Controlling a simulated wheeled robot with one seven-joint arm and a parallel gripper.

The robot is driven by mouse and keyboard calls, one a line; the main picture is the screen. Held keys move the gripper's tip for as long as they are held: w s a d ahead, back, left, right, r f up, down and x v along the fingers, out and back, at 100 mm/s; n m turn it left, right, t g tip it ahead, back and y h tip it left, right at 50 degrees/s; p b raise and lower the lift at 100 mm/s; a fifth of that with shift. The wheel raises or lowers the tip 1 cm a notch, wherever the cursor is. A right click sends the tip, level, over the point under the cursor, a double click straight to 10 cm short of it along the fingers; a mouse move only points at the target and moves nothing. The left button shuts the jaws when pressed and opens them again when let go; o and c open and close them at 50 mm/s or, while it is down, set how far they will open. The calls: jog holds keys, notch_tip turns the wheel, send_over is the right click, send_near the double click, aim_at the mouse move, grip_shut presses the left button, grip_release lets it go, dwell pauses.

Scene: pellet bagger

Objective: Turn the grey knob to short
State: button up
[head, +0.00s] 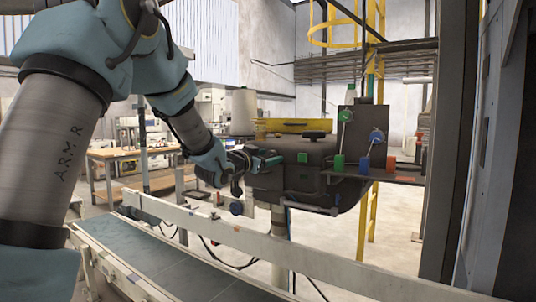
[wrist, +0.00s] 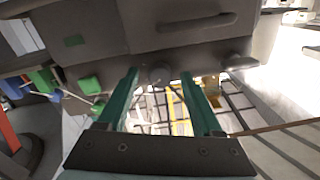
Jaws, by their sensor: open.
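The dark grey pellet bagger body (head: 330,150) stands ahead of my arm in the head view; its underside and front fill the top of the wrist view. A round grey knob (wrist: 158,74) shows on its edge in the wrist view, between and just beyond my fingertips. A second dark round knob (wrist: 238,61) sits to its right. My gripper (wrist: 160,82) is open, its two green fingers on either side of the first knob, with no clear contact. In the head view my gripper (head: 264,161) is at the machine's left end and hides the knob. No setting marks are readable.
A conveyor with a pale rail (head: 300,254) runs below in front. A wooden table (head: 130,155) stands behind at left.

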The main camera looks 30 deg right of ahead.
jog(key=shift+d, duration=0.1)
grip_shut()
dwell(0.5)
